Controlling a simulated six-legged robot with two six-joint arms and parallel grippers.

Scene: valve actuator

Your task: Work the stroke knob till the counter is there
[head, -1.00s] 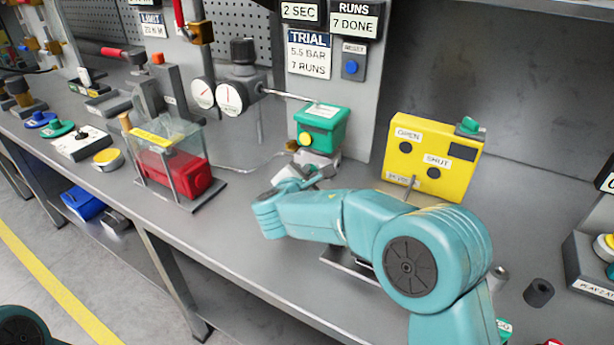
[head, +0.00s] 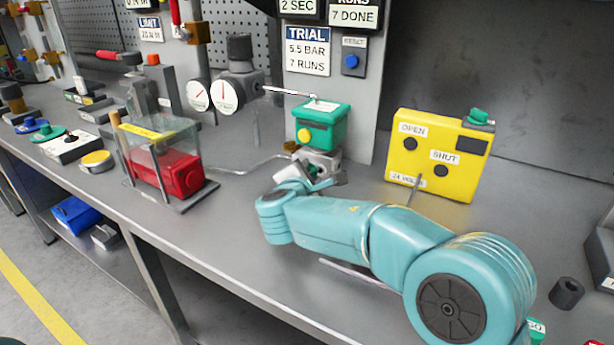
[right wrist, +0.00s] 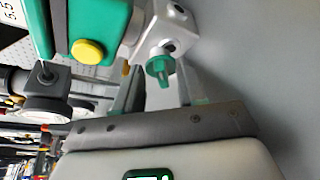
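The runs counter (head: 353,17) reads "7 DONE", its top edge cut off. The trial card (head: 307,50) reads "5.5 BAR 7 RUNS". The green actuator (head: 321,124) has a yellow button (head: 305,135) and stands on a silver valve block (head: 321,158). In the right wrist view a small green knob (right wrist: 160,68) sticks out of that block; I cannot tell whether it is the stroke knob. My right gripper (head: 318,178) is beside the block. Its fingers appear apart, with the green knob beyond them and nothing seen between. My left gripper is out of view.
A yellow box (head: 437,155) marked OPEN and SHUT stands right of the actuator; both its round lamps are dark. Gauges (head: 213,96) and a red vessel in a clear guard (head: 165,165) stand left. A black cylinder (head: 566,293) lies at the right.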

